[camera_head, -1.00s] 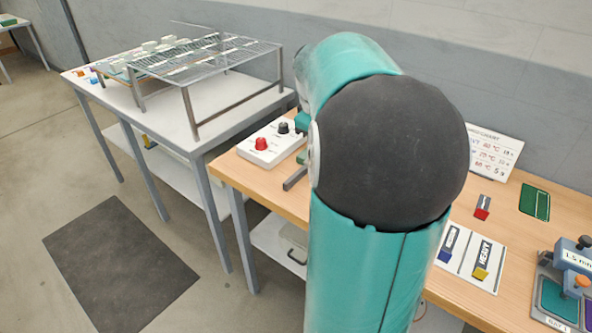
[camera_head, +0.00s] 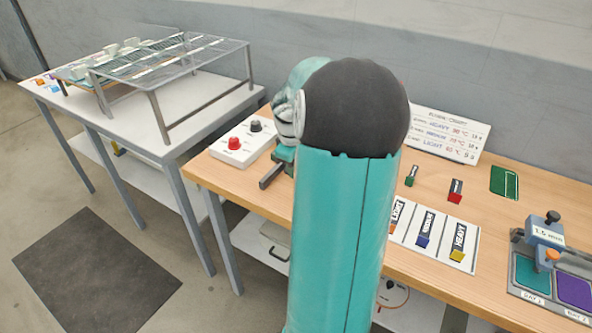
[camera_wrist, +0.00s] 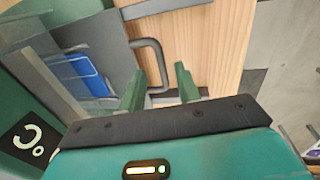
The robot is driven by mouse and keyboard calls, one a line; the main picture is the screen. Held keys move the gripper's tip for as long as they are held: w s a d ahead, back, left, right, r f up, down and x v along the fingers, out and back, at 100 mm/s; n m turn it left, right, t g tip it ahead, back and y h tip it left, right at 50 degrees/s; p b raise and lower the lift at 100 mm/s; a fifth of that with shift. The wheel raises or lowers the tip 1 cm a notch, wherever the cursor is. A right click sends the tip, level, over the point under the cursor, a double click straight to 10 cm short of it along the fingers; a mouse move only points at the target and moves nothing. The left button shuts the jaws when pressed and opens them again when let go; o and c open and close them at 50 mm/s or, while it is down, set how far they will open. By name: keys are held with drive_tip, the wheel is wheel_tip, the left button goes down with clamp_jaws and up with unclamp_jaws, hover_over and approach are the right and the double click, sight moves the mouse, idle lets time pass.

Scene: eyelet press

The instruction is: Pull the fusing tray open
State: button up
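In the wrist view, a grey tray (camera_wrist: 108,62) with a blue piece (camera_wrist: 88,75) in it lies at the upper left, beside a green housing. Its dark U-shaped handle (camera_wrist: 160,62) sticks out to the right over the wooden bench. My gripper (camera_wrist: 161,72) has its two green fingers apart. The handle's outer bar shows between the fingertips in the picture; I cannot tell whether it lies between them in depth. In the head view my arm hides the gripper, the tray and most of the machine.
In the head view, a control box (camera_head: 243,143) with red and black knobs stands left of my arm on the wooden bench (camera_head: 505,217). Sample cards (camera_head: 432,235), a chart (camera_head: 449,134) and a clamp fixture (camera_head: 547,265) are on the right. A wire rack (camera_head: 180,66) stands on the left table.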

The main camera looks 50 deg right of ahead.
drive_tip(key=shift+w+d+f, duration=0.1)
drive_tip(key=shift+w+f, duration=0.05)
drive_tip(key=shift+f, duration=0.95)
drive_tip(key=shift+c, duration=0.2)
clamp_jaws()
